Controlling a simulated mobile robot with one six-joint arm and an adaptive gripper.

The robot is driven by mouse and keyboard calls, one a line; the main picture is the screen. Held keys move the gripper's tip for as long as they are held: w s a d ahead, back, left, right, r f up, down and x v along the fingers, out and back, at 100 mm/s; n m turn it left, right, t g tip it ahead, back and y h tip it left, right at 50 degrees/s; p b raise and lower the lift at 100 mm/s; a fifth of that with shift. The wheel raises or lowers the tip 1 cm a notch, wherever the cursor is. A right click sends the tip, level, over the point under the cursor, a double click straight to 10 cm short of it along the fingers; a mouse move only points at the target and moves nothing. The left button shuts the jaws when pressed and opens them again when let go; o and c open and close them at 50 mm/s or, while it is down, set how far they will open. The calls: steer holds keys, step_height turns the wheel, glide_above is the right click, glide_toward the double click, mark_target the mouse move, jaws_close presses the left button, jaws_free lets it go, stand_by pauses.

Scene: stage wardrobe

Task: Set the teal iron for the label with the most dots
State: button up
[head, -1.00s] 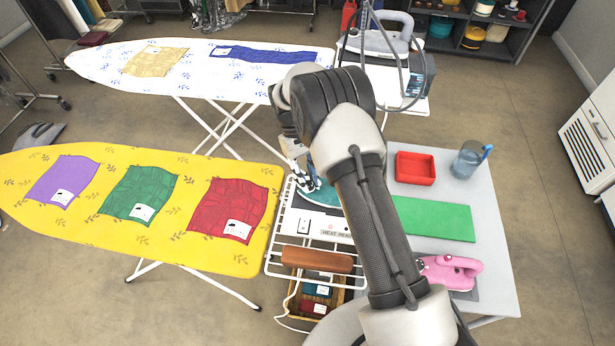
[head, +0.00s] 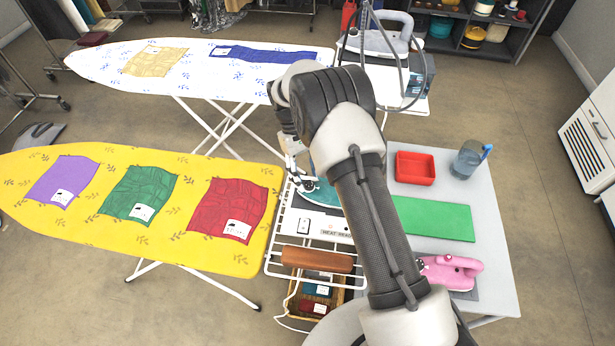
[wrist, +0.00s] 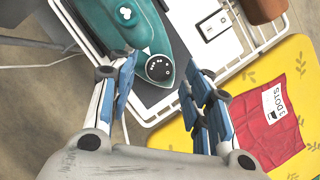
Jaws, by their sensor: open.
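The teal iron (wrist: 125,25) rests on a grey pad on the ironing station, partly behind my arm in the head view (head: 325,193). Its round black dial (wrist: 158,67) with white dots faces the wrist camera. My gripper (wrist: 161,92) is open and empty, its blue fingertips on either side of the dial, apart from it; contact cannot be told. In the head view my gripper (head: 300,172) is over the iron's left end. The red cloth (head: 227,209) bears a white label (wrist: 280,110) reading "3 DOTS". The green (head: 140,192) and purple (head: 62,180) cloths have labels too small to read.
The yellow board (head: 110,235) lies left of the station. A pink iron (head: 449,270), green mat (head: 445,220), red tray (head: 415,168) and blue jug (head: 468,160) stand to the right.

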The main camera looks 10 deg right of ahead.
steer(key=v, duration=1.1)
steer(key=shift+r, duration=0.15)
step_height(320, 180, up, 5)
steer(key=a+n+t+h+p, duration=0.1)
steer(key=a+n+p, duration=0.25)
steer(key=p, duration=0.25)
steer(key=shift+n, duration=0.45)
steer(key=x, duration=0.6)
steer(key=b+x, duration=0.1)
steer(key=x, duration=0.4)
steer(key=b+x, duration=0.1)
steer(key=x, duration=0.5)
steer(key=shift+d+f, duration=0.3)
steer(key=shift+d, duration=0.1)
steer(key=c, duration=1.1)
